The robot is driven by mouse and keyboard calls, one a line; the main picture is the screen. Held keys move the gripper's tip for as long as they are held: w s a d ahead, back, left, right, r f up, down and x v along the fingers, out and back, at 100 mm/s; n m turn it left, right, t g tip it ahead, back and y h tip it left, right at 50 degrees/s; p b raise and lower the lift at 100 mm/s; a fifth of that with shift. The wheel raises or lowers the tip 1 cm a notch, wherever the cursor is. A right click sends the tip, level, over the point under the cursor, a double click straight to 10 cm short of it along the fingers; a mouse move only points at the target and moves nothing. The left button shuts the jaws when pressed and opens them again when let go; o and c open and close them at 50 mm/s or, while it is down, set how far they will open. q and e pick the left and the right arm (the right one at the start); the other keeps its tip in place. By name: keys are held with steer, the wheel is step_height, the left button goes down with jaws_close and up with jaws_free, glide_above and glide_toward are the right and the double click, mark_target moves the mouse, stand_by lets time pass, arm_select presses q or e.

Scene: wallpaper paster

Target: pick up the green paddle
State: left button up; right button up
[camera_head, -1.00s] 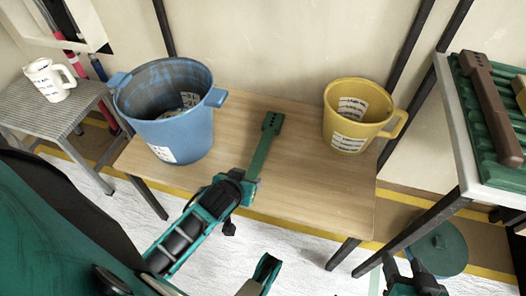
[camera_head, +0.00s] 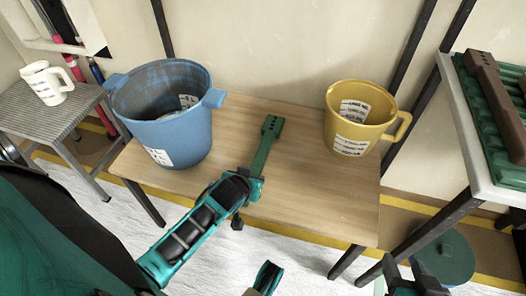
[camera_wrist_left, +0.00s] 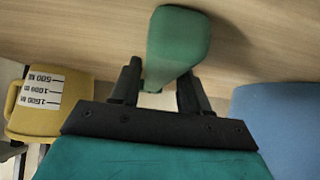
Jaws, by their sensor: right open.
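The green paddle (camera_head: 265,150) lies on the wooden table between the blue and yellow buckets, its holed end pointing to the wall. My left gripper (camera_head: 250,190) is at its near end. In the left wrist view the paddle's green end (camera_wrist_left: 177,45) shows large between the two dark fingers of my left gripper (camera_wrist_left: 160,82), one on each side. I cannot tell whether the fingers press on it. My right gripper (camera_head: 412,278) is at the bottom right edge, partly cut off, open and away from the paddle.
A blue bucket (camera_head: 175,135) stands on the wooden table (camera_head: 310,200) at the left and a yellow bucket (camera_head: 358,105) at the right. A white mug (camera_head: 45,82) is on a side stand. A right-hand table holds a ribbed green tray (camera_head: 470,95) with brown pieces.

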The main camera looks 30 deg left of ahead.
arm_select(q)
steer(key=c, duration=0.6)
arm_select(e)
steer(key=shift+d, duration=0.1)
arm_select(q)
steer(key=shift+r, duration=0.1)
step_height(320, 180, up, 20)
steer(key=p, duration=0.9)
arm_select(e)
step_height(320, 180, up, 6)
steer(key=d, duration=0.1)
steer(key=shift+s+d, duration=0.15)
steer(key=shift+s, duration=0.2)
steer(key=shift+r, duration=0.1)
